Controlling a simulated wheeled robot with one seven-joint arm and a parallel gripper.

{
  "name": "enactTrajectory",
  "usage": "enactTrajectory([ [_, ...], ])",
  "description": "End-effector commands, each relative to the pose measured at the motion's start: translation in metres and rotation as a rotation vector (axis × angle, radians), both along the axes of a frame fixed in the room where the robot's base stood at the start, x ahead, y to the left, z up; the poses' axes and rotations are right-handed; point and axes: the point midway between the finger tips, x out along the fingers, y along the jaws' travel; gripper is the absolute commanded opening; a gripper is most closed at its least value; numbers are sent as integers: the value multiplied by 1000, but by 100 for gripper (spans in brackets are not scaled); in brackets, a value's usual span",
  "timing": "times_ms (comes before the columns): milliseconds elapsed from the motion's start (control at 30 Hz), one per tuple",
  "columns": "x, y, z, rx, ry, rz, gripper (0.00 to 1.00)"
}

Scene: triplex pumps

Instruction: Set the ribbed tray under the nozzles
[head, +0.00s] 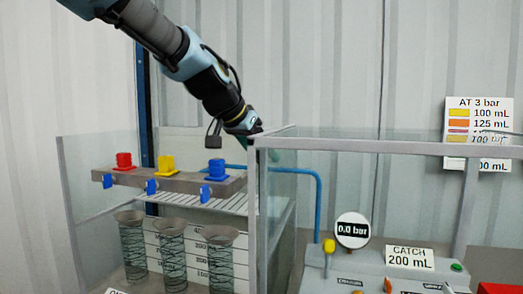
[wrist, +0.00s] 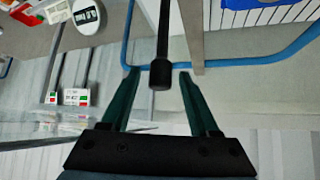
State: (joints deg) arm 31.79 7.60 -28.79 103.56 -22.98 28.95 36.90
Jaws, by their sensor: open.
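A white ribbed tray (head: 190,202) shows below and behind the grey nozzle block (head: 190,184); the block and cylinders hide part of it. A white ribbed surface (wrist: 262,15) also shows in the wrist view. Three blue nozzles (head: 152,187) stick out from the front of the block. Three clear cylinders (head: 172,258) stand below them. My gripper (head: 247,125) is above the right end of the block, near the glass frame. In the wrist view my gripper (wrist: 159,74) is open, with a black rod (wrist: 161,60) between its green fingers. I cannot tell whether they touch it.
A glass-walled frame (head: 390,148) stands at the right, and a glass panel (head: 90,180) at the left. A blue pipe (head: 318,200) bends down beside the enclosure. A gauge reading 0.0 bar (head: 352,231) and a control panel (head: 400,275) sit at lower right.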

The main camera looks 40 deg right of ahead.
Motion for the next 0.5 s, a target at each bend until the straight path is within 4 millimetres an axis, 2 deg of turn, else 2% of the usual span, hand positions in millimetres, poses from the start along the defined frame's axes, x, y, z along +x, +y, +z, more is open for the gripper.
enactTrajectory([
  [167, 0, 0, 0, 0, 0, 0, 62],
  [500, 0, 0, 0, 0, 0, 0, 25],
])
